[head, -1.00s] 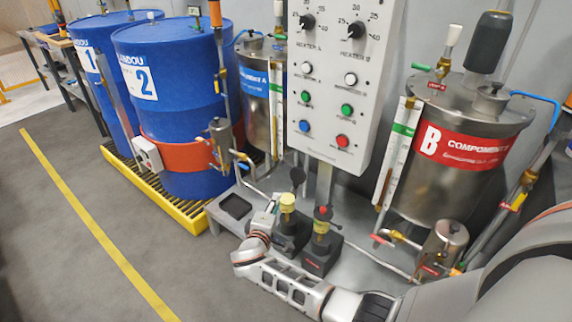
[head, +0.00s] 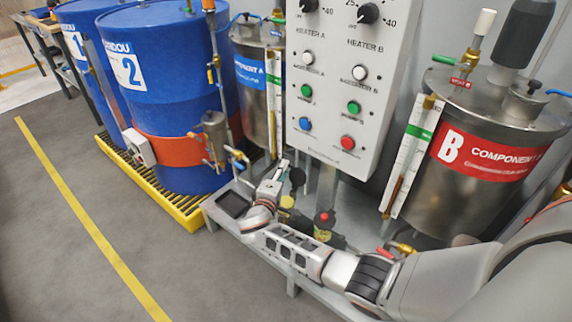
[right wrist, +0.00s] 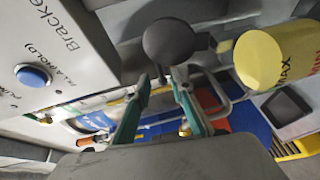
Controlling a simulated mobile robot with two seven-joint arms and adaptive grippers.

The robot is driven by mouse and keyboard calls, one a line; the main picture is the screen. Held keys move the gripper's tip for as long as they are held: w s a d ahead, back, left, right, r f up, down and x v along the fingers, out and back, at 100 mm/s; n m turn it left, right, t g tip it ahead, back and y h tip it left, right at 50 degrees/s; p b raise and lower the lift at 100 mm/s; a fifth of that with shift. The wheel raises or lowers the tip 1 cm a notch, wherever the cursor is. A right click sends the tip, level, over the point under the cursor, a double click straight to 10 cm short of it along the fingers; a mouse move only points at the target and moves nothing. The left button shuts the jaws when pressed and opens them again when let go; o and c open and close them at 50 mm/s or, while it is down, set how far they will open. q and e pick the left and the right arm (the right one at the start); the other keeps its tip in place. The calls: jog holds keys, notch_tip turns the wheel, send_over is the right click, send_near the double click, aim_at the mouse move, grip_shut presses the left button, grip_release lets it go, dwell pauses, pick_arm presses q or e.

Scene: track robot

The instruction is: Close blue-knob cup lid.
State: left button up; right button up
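A black round lid (head: 297,177) stands raised beside the yellow cup (head: 287,202) in the head view. The right wrist view shows this lid (right wrist: 168,40) close ahead, with the yellow cup (right wrist: 272,56) to its right. I cannot make out a blue knob on it. My right gripper (head: 279,171) is just left of the lid in the head view. In the right wrist view its teal fingers (right wrist: 163,76) are apart, with their tips just below the lid's edge. I cannot tell whether they touch it. My left gripper is not in view.
A second cup with a red knob (head: 323,216) stands to the right, partly behind my arm. The control panel (head: 345,90) hangs close above. A dark square tray (head: 233,204) lies to the left on the bench. Blue drums (head: 172,90) stand farther left.

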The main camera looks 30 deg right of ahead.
jog(key=x, duration=0.4)
jog(key=shift+w+d+b, duration=0.15)
jog(key=shift+b, duration=0.2)
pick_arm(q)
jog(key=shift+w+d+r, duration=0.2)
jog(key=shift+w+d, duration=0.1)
pick_arm(e)
jog(key=shift+c, duration=0.4)
grip_shut()
pick_arm(q)
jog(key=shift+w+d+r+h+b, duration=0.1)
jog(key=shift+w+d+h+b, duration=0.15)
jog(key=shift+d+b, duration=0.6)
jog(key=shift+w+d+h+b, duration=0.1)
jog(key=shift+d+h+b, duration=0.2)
jog(key=shift+b, duration=1)
pick_arm(e)
jog(key=shift+s+a+r+n+t+h, duration=0.15)
jog(key=shift+a+n+t+h, duration=0.15)
jog(key=shift+a+t+h, duration=0.2)
jog(key=shift+s+a+r+n+t+h, duration=0.1)
jog(key=shift+s+a+n+t+h, duration=0.05)
jog(key=shift+a+n+t+h, duration=0.3)
